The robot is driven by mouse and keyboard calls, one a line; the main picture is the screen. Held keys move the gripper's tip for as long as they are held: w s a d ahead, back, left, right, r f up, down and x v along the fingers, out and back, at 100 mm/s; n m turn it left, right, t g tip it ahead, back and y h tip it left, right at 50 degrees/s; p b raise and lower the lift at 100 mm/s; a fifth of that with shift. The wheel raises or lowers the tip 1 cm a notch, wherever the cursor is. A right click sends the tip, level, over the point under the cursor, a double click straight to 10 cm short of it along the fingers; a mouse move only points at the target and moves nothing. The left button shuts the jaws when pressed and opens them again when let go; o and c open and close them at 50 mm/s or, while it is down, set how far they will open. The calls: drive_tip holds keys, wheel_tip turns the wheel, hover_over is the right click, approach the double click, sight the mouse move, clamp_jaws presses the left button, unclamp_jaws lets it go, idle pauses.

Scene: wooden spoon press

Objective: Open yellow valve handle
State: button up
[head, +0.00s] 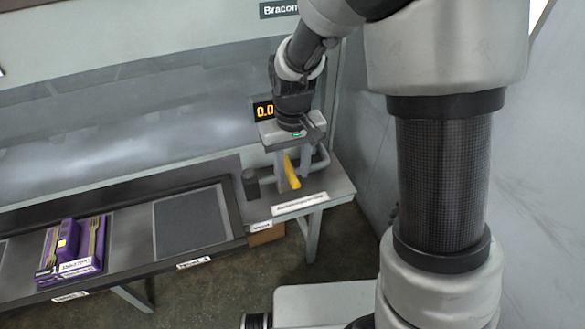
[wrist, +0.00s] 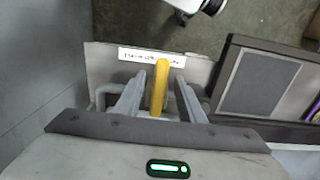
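The yellow valve handle (head: 291,171) stands on the grey bench end at the right in the head view, by a grey pipe. In the wrist view the yellow handle (wrist: 159,86) lies between the two fingers. My gripper (head: 292,176) is above the bench end and points down, with its fingers on either side of the handle. In the wrist view my gripper (wrist: 157,88) is open, with a visible gap on each side of the handle. The base of the valve is hidden by the gripper body.
A grey pipe (head: 320,158) runs beside the handle. A dark cylinder (head: 250,184) stands left of it. A purple tray with wooden utensils (head: 70,262) lies at the far left. A dark grey pad (head: 190,222) lies between.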

clamp_jaws()
drive_tip(key=shift+d, duration=0.15)
drive_tip(key=w+d+n+p, duration=0.3)
drive_tip(key=w+n, duration=0.3)
drive_tip(key=n, duration=0.9)
drive_tip(key=shift+d, duration=0.6)
drive_tip(key=shift+w, duration=0.1)
idle(0.3)
